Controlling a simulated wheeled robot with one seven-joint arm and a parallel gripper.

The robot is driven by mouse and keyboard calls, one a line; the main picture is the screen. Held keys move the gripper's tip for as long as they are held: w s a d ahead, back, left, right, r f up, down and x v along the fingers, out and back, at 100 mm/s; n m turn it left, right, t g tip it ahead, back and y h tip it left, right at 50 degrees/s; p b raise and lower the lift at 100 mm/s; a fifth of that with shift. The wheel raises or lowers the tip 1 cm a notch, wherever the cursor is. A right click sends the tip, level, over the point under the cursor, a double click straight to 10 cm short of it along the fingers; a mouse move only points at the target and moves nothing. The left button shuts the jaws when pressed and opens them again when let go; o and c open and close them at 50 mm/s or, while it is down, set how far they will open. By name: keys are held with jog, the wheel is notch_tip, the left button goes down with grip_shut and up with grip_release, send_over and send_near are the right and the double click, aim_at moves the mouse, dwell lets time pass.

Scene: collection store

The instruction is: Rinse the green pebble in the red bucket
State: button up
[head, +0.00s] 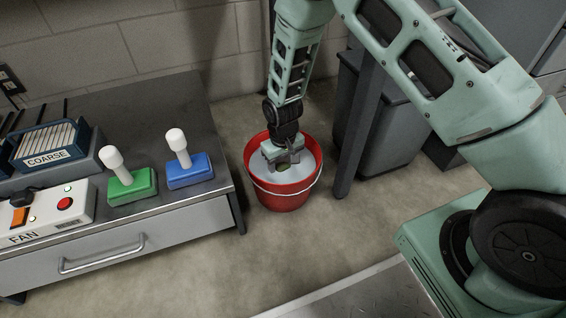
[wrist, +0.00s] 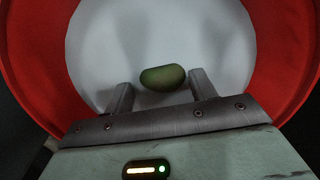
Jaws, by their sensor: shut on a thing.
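The red bucket (head: 285,197) stands on the floor to the right of the low grey bench, with pale grey-white water or bottom showing inside. My gripper (head: 283,161) points down inside the bucket's rim. In the wrist view the green pebble (wrist: 162,77) sits between the two fingertips, and my gripper is shut on it. The bucket's red wall (wrist: 275,60) surrounds them there. I cannot tell exactly how deep the pebble is. In the head view the pebble is mostly hidden by the gripper.
The bench (head: 190,105) holds a green-based handle (head: 132,186), a blue-based handle (head: 190,171), a COARSE rack (head: 50,146) and a FAN switch box (head: 60,208). A grey bin (head: 390,125) and a dark post (head: 356,130) stand right of the bucket. Floor in front is clear.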

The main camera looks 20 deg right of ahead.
jog(key=shift+f+b, duration=0.7)
jog(key=shift+f, duration=1.05)
jog(key=shift+d, duration=0.2)
jog(key=shift+d+p, duration=0.45)
jog(key=shift+d, duration=0.05)
jog(key=shift+a, duration=0.1)
jog(key=shift+a, duration=1.25)
